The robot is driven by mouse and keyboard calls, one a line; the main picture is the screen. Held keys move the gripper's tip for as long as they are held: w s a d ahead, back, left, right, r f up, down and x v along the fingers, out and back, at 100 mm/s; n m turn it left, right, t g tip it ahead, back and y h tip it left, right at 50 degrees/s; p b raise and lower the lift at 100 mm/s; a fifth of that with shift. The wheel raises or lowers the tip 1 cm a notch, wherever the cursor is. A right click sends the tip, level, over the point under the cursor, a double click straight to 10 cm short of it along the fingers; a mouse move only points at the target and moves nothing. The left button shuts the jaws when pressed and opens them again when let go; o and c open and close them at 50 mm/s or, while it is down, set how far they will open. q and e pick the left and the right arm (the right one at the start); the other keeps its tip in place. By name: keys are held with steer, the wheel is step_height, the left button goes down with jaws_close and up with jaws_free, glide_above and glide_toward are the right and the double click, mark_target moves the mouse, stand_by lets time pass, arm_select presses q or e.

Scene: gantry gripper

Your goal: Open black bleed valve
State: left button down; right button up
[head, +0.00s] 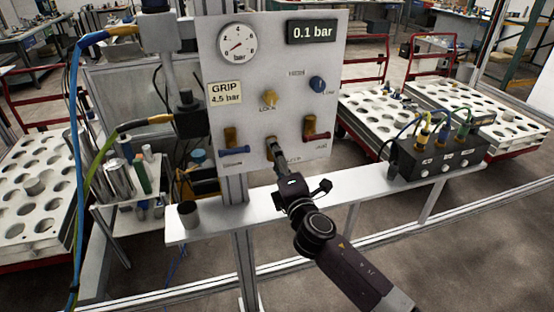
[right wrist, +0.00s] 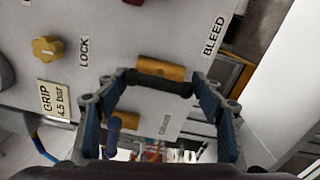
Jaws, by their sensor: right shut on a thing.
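The grey panel (head: 225,105) carries a row of small brass valves along its bottom. The black bleed valve handle (right wrist: 160,86) lies across between my fingertips in the right wrist view, with its brass body (right wrist: 162,68) just behind. My right gripper (right wrist: 160,82) is shut on this handle, one finger at each end. In the head view my right gripper (head: 276,150) reaches the panel's bottom edge at the middle valve and mostly hides it. A BLEED label (right wrist: 213,34) shows in the right wrist view. My left gripper is not in view.
A blue-handled valve (head: 235,150) is left and a red-handled valve (head: 317,136) right of the middle one. Above are a yellow knob (head: 269,98), blue knob (head: 317,84), round gauge (head: 237,45) and display (head: 314,31) reading 0.1 bar. A shelf (head: 350,189) runs below.

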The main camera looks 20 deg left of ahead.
steer(key=o, duration=0.9)
steer(key=shift+r, duration=0.1)
steer(key=shift+c, duration=0.2)
steer(key=v, duration=1.2)
